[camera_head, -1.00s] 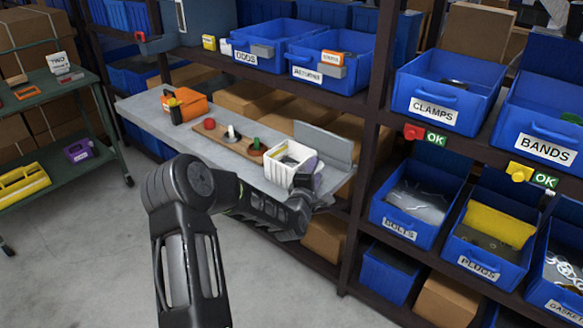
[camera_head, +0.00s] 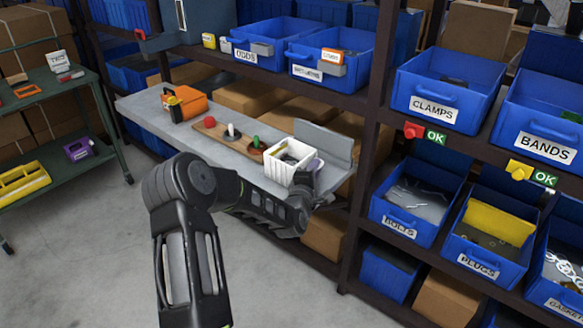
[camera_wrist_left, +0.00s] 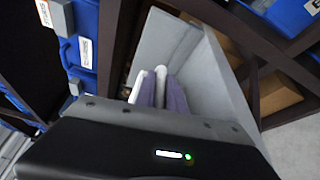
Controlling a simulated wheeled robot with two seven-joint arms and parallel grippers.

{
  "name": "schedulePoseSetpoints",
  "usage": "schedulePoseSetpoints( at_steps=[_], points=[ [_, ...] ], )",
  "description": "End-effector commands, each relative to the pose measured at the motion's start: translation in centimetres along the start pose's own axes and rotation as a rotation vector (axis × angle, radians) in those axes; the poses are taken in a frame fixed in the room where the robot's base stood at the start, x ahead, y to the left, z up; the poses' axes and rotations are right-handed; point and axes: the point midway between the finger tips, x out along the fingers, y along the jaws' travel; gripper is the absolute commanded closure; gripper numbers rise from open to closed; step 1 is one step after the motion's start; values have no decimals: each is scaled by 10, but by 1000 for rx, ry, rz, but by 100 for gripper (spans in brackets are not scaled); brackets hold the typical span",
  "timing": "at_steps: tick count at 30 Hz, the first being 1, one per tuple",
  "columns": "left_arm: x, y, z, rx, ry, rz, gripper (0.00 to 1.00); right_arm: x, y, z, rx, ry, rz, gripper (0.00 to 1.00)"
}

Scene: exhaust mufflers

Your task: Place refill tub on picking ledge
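The refill tub (camera_head: 283,170) is white and ribbed, with dark contents, and sits at the right part of the grey picking ledge (camera_head: 215,150), in front of its raised back plate. My left gripper (camera_head: 313,166) is at the tub's right side. Whether a finger still touches the tub is unclear. My right gripper is out of view.
On the ledge are a wooden board (camera_head: 228,135) with red, white and green knobs and an orange caddy (camera_head: 185,103). Blue bins (camera_head: 450,85) fill the shelves at right and above. A green cart (camera_head: 50,95) stands left. The floor in front is clear.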

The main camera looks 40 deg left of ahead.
Motion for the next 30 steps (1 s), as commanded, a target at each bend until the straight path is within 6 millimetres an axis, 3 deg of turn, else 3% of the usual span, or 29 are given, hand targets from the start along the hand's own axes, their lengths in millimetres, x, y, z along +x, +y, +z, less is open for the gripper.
schedulePoseSetpoints(
  at_steps=[4, 30],
  points=[
    [0, 0, 0, 0, 0, 0, 100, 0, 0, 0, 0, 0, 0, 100],
    [0, 0, 0, 0, 0, -1, 100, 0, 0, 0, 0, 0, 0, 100]
  ],
)
